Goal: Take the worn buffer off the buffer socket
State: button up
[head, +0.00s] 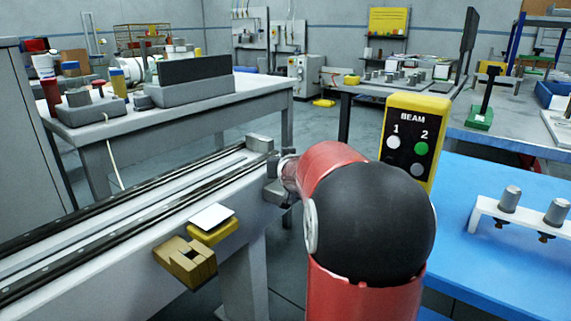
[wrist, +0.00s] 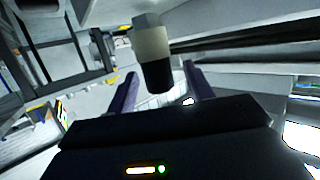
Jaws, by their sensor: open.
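In the wrist view, a cylinder (wrist: 153,55) with a grey end, a cream middle and a black end shows just ahead of my gripper (wrist: 160,78). It looks like the buffer, but I cannot tell how worn it is. My two dark purple fingers are apart, one on each side of the black end in the picture. I cannot tell whether either finger touches it. The buffer socket is not clearly made out. In the head view, my red and black arm reaches the far end of the rail and hides the buffer and most of my gripper.
The rail bench (head: 130,215) runs along the left, with a yellow-brown block (head: 185,262) on its side. A yellow BEAM button panel (head: 412,140) stands close right of my arm. A blue table (head: 470,255) carries a white rack (head: 520,218) with grey-topped pieces.

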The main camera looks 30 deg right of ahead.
jog(key=shift+c, duration=0.3)
jog(key=c, duration=1)
jog(key=shift+r+p, duration=0.95)
jog(key=shift+r, duration=1.95)
